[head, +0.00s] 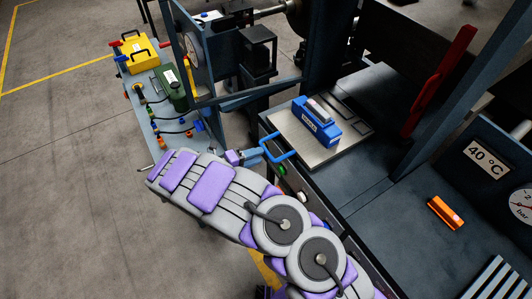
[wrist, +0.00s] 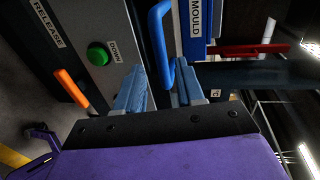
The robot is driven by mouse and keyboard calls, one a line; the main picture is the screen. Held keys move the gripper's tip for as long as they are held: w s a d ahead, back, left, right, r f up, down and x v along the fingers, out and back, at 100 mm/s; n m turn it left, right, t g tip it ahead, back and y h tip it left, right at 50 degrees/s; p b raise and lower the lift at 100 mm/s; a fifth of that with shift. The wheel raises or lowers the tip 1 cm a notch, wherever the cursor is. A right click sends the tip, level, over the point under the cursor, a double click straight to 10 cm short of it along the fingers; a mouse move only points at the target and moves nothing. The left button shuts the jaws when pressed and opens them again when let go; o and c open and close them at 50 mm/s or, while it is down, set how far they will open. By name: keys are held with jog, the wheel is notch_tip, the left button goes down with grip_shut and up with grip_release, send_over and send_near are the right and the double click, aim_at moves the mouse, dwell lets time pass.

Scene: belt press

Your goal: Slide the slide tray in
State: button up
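The slide tray (head: 284,124) is a pale flat plate on the press bed, with a blue loop handle (head: 279,148) at its front-left edge. A blue mould block (head: 316,128) with a label sits on the tray. My gripper (head: 256,155) is at the handle. In the wrist view the handle (wrist: 157,35) runs down between my two separated fingers (wrist: 161,72), with visible gaps beside it. The fingers look open and not closed on it. The mould's blue side (wrist: 194,30) shows beyond the handle. Exact contact at the fingertips is unclear.
A green button (wrist: 97,53) marked DOWN and an orange lever (wrist: 71,88) are on the panel beside my fingers. A red lever (head: 440,80) stands at the right. An orange object (head: 445,213) lies on the dark bed. A side table (head: 172,140) holds a yellow case.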

aim_at(267, 151)
jog(key=shift+x, duration=2.55)
jog(key=shift+c, duration=0.4)
grip_shut()
jog(key=shift+f, duration=0.1)
